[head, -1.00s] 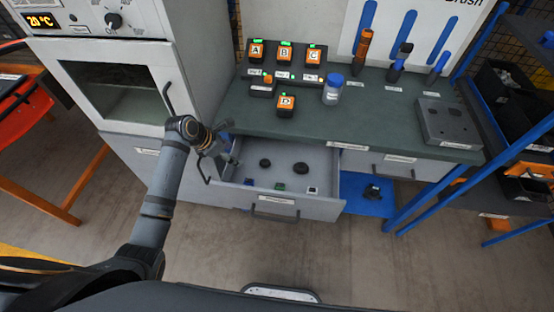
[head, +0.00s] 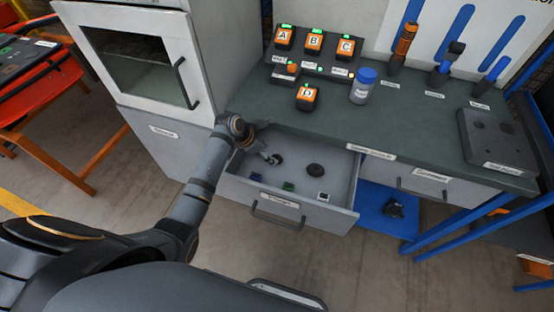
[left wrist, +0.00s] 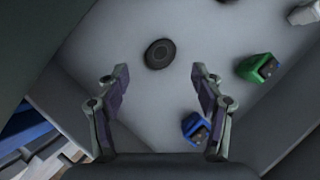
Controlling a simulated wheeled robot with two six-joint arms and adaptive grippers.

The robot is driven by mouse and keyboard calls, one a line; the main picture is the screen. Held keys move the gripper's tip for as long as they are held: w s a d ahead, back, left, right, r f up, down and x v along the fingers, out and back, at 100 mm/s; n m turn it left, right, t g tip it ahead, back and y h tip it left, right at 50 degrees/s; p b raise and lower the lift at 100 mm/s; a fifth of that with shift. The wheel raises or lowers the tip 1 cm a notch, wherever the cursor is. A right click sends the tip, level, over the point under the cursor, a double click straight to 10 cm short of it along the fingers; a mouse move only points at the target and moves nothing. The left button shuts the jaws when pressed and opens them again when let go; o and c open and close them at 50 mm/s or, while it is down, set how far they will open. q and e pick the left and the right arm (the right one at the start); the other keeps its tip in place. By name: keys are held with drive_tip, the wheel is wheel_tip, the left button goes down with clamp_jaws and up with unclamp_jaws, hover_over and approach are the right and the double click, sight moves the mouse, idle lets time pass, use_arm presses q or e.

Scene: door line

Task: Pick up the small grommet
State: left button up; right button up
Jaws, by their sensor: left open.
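The small grommet (head: 277,159) is a black disc lying on the floor of the open grey drawer (head: 262,202), at its left back. A larger black grommet (head: 315,170) lies to its right. My left gripper (head: 268,156) is inside the drawer area, just left of the small grommet and partly over it. In the left wrist view the small grommet (left wrist: 159,54) lies just beyond the open fingertips (left wrist: 160,72), roughly centred between them. The fingers are empty. My right gripper is not in view.
A blue part (head: 255,177), a green part (head: 288,186) and a white part (head: 323,197) lie along the drawer's front. The blue part (left wrist: 196,128) shows near the right finger. The green bench top (head: 330,125) overhangs behind. A cabinet (head: 165,145) stands left.

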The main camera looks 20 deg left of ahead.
use_arm(q)
drive_tip(key=x, duration=0.5)
drive_tip(key=shift+f+b, duration=0.1)
drive_tip(key=shift+b, duration=0.25)
drive_tip(key=shift+s, duration=0.1)
drive_tip(key=shift+c, duration=0.3)
drive_tip(key=c, duration=0.8)
